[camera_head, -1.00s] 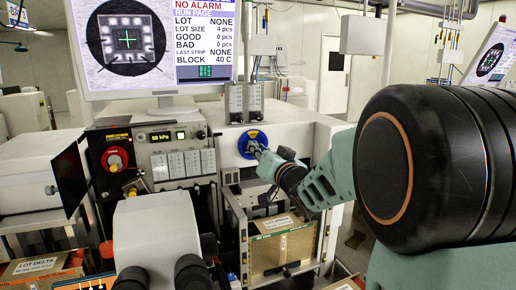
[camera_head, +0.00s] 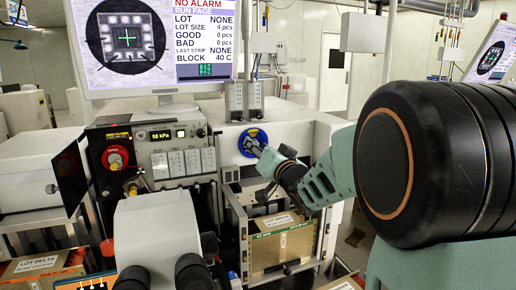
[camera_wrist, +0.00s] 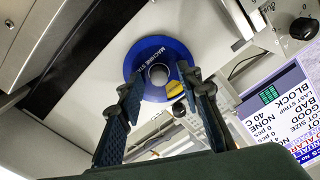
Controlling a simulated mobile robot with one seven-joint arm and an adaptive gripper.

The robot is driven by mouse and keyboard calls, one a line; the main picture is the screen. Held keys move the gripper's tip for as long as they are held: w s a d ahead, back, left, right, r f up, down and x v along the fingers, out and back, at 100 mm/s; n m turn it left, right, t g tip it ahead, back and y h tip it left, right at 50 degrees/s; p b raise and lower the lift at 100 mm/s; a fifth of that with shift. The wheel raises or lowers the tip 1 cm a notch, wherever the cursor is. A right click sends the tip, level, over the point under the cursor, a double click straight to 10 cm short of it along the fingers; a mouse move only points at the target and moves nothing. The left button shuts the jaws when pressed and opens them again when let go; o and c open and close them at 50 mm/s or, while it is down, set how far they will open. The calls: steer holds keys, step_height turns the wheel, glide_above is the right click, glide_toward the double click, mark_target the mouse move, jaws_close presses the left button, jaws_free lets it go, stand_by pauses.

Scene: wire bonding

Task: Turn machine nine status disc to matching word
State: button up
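The blue status disc (camera_head: 246,134) is mounted on the white machine front, below the monitor. In the wrist view the disc (camera_wrist: 137,58) shows white lettering starting "MACHINE ST", the rest hidden by a finger. It has a round light centre (camera_wrist: 158,74) and a yellow patch at its lower right. My gripper (camera_head: 257,147) is at the disc's face. In the wrist view my gripper (camera_wrist: 160,77) is open, one finger by the disc's lower left edge and the other over its right side. Contact with the disc cannot be told. The word facing the pointer is not readable.
The monitor (camera_head: 155,45) reads "NO ALARM". Left of the disc is a control panel (camera_head: 180,142) with a "58 kPa" display and a red knob (camera_head: 115,158).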

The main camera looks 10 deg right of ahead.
steer(key=shift+s+f, duration=0.1)
steer(key=v, duration=0.7)
steer(key=shift+s, duration=0.2)
